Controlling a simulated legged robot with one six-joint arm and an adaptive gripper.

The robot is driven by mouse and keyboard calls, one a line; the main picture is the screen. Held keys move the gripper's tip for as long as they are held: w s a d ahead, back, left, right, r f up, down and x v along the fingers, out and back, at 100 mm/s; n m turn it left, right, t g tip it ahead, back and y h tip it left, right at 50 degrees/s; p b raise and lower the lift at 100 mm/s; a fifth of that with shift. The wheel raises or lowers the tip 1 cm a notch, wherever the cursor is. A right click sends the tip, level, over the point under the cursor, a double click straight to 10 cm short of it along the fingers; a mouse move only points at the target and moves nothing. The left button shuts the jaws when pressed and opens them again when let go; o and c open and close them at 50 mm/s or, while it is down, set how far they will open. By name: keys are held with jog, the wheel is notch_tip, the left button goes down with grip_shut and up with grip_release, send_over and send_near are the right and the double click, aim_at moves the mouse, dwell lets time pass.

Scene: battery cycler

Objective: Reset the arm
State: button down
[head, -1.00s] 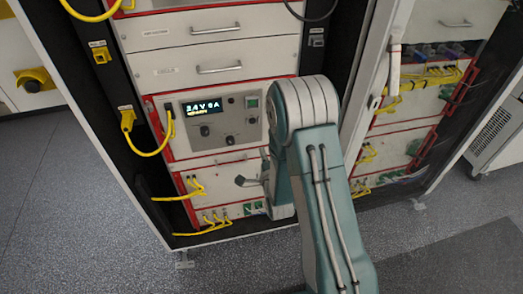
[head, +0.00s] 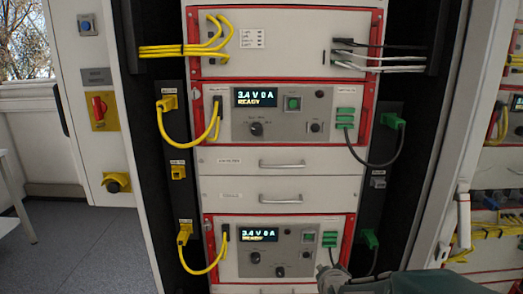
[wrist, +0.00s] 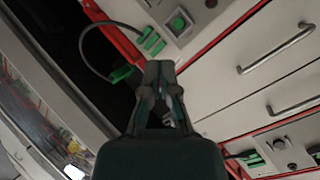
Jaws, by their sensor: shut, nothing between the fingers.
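My gripper (wrist: 160,68) points up the middle of the wrist view, its two dark fingers drawn together at the tips with nothing between them. Beyond the tips is the cabinet front, with a green button (wrist: 178,23), green connectors (wrist: 153,41) and a dark cable ending in a green plug (wrist: 121,74). The fingers look apart from these, but the exact gap cannot be told. In the head view, part of my arm shows at the bottom edge, right of the middle, in front of the lower cycler unit (head: 290,262).
The upper cycler unit (head: 285,115) and the lower one both read 3.4 V 0 A and READY. Drawers with handles (head: 282,164) sit between them. Yellow cables (head: 205,262) hang at left, dark cables (head: 378,160) at right. Open floor (head: 85,250) lies at left.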

jog(key=s+r+n+g, duration=0.3)
jog(key=s+r+n, duration=0.1)
jog(key=s, duration=0.8)
jog(key=s+r+n+g, duration=0.3)
jog(key=s+r+n, duration=0.1)
jog(key=s, duration=0.9)
jog(key=shift+r+n, duration=0.25)
jog(key=shift+n, duration=0.45)
jog(key=shift+d, duration=0.1)
